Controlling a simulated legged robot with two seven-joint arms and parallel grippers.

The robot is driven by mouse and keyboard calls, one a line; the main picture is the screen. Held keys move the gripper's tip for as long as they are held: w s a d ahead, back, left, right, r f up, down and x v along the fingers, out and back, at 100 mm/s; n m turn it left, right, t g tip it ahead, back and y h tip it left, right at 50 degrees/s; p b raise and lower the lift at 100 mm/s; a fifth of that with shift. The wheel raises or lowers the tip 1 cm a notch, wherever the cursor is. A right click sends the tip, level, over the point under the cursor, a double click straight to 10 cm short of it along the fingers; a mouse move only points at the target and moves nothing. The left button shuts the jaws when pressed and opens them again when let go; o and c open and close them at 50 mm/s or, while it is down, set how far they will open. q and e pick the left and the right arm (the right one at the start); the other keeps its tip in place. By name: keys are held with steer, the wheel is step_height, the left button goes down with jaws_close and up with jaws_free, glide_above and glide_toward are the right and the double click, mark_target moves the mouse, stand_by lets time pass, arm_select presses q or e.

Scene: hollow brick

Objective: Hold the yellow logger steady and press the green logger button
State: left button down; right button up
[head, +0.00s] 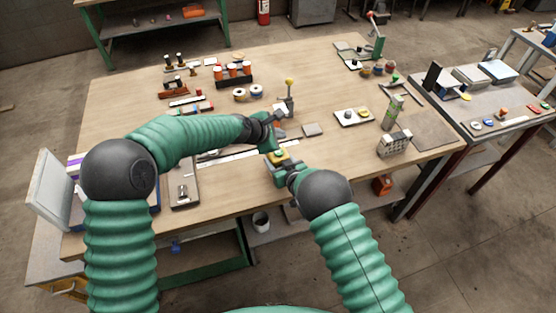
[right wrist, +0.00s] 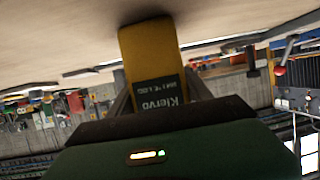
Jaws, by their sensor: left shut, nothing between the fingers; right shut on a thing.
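The yellow logger (head: 279,155) is near the front middle of the wooden table in the head view. In the right wrist view, the yellow logger (right wrist: 147,52) has a dark label with pale lettering and stands between my fingers. My right gripper (head: 281,165) is shut on it from the front. My left gripper (head: 272,149) is shut and empty, right beside and above the logger. I cannot tell whether its tips touch the logger. I cannot make out the green button clearly; it is small and close to the left gripper.
A small stand with a yellow knob (head: 289,83) is behind the left wrist. A slotted light block (head: 394,144) stands further right. Bare wood lies between them.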

arm_select(q)
steer(key=shift+r, duration=0.35)
arm_select(e)
steer(key=o, duration=1.8)
